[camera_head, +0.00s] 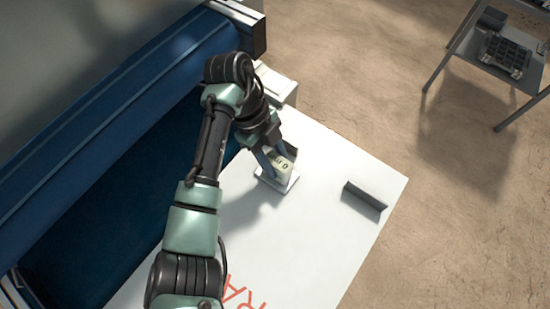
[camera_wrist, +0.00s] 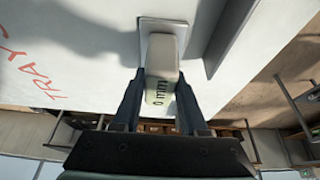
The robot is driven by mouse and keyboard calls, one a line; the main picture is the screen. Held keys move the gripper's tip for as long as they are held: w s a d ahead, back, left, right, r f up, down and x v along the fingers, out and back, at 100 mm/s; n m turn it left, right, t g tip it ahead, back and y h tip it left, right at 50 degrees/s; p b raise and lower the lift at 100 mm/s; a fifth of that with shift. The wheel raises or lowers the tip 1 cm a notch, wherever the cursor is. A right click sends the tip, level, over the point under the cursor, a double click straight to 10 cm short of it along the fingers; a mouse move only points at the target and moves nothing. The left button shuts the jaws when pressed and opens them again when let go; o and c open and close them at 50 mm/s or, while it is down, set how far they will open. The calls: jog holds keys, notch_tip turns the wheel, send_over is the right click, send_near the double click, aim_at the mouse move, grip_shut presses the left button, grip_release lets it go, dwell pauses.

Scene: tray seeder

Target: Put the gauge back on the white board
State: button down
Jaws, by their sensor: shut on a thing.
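The gauge (camera_head: 284,165) is a small cream block with dark markings, standing at a pale square plate (camera_head: 272,182). In the wrist view the gauge (camera_wrist: 161,58) sits between my fingers, with the plate (camera_wrist: 147,25) beyond it. My gripper (camera_head: 277,159) is shut on the gauge, one finger on each side. The gauge is over the upper part of the white board (camera_head: 330,160), which has red lettering. I cannot tell whether the plate is fixed to the gauge, or whether it touches the board.
A dark upright bar (camera_head: 364,196) stands on the board to the right of the gauge. A blue machine (camera_head: 130,90) fills the left side. A metal stand (camera_head: 462,55) with a dark tray (camera_head: 503,53) is at the upper right. The board between gauge and bar is clear.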

jog(key=shift+c, duration=2.2)
grip_release()
jog(key=shift+f, duration=0.1)
jog(key=p+v, duration=0.2)
jog(key=v, duration=1)
jog(key=shift+r, duration=0.2)
jog(key=shift+d, duration=0.1)
